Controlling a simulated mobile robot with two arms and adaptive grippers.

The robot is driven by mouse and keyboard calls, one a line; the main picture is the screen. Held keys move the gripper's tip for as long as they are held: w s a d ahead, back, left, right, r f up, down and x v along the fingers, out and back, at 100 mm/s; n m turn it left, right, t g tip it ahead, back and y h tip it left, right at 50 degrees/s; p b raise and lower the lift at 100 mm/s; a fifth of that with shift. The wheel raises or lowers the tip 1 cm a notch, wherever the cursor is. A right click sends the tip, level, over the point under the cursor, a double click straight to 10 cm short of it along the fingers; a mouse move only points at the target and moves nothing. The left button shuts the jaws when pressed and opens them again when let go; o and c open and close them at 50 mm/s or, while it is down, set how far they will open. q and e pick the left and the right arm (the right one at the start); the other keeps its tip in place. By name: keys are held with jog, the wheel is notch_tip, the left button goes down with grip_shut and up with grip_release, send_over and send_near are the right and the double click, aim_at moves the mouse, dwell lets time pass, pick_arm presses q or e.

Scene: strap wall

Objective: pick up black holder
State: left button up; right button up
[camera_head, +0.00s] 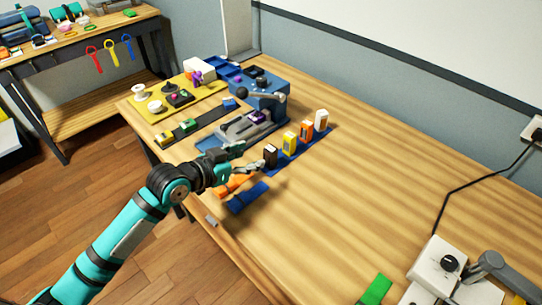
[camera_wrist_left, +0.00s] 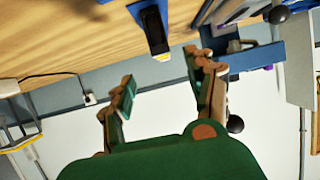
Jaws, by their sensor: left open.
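The black holder (camera_head: 270,155) stands upright at the near end of a row of small upright holders on a blue strip in the head view. In the left wrist view the black holder (camera_wrist_left: 154,30) is at the top centre, with a light end and a yellow bit at its lower edge. My left gripper (camera_head: 248,162) is just left of the black holder, open and empty. In the wrist view its two fingers (camera_wrist_left: 163,88) are spread apart, with the holder beyond them and not between them. My right gripper is not in view.
Yellow, orange and white holders (camera_head: 305,131) stand behind the black one. Orange and blue pieces (camera_head: 247,197) lie just below the gripper. A blue-grey fixture with a black ball knob (camera_head: 243,93) is close behind. The table's right middle (camera_head: 380,190) is clear.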

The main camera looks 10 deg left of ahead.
aim_at(266, 152)
pick_arm(q)
jog(key=x, duration=0.4)
jog(key=shift+w+d+f, duration=0.1)
jog(key=shift+w, duration=0.1)
jog(key=shift+a+f+p+x, duration=0.15)
jog(key=shift+p+x, duration=0.2)
jog(key=shift+x, duration=1.05)
jog(key=shift+a+f+p+x, duration=0.15)
jog(key=shift+p+x, duration=0.15)
jog(key=shift+x, duration=1.1)
grip_shut()
